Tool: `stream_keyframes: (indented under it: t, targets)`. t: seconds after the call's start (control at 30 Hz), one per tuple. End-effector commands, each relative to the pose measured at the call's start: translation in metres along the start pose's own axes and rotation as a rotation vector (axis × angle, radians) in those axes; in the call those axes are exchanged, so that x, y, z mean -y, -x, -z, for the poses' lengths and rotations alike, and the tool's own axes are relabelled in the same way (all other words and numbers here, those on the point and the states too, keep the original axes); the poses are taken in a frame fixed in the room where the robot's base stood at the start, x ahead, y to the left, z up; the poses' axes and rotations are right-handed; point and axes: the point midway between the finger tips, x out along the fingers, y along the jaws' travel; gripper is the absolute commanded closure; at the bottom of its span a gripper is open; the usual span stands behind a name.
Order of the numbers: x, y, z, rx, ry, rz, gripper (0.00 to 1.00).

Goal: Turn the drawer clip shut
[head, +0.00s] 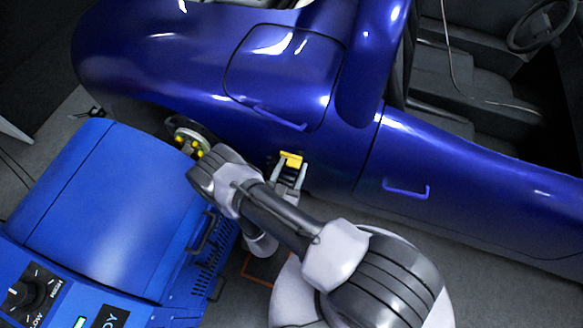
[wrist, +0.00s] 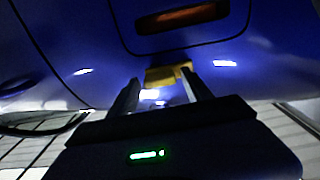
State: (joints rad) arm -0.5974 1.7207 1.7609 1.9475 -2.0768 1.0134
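A yellow clip (head: 291,159) sits on the blue car body, below the drawer front (head: 285,75) with its blue handle. The drawer front looks flush with the body. The clip also shows in the wrist view (wrist: 167,75), under the panel's lower edge. My gripper (head: 289,172) reaches up to the clip from below, with its two fingers apart. In the wrist view my gripper (wrist: 160,78) has the clip at its fingertips, roughly between them. A small gap shows at the left finger; the right tip overlaps the clip's edge. Contact cannot be told.
A blue machine (head: 110,215) with a dial and dark handles stands at the left, close to my arm. A round hub with yellow nuts (head: 192,140) is on the car's side left of the clip. The car door handle (head: 407,188) is to the right. Grey floor lies below.

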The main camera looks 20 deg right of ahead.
Motion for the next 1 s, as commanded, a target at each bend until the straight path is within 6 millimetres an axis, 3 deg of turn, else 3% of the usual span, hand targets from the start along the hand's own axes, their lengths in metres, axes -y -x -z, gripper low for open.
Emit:
stream_keyframes:
  t: [0.03,0.27,0.67,1.0]
  targets:
    - [0.0000,0.0001,-0.0001,0.000,0.000,0.000,0.54]
    - [0.0000,0.0003,-0.0002,0.000,0.000,0.000,0.99]
    - [-0.0002,0.0005,-0.0010,0.001,0.098,0.000,0.99]
    - [-0.0003,0.0006,-0.0033,0.001,0.390,0.000,0.99]
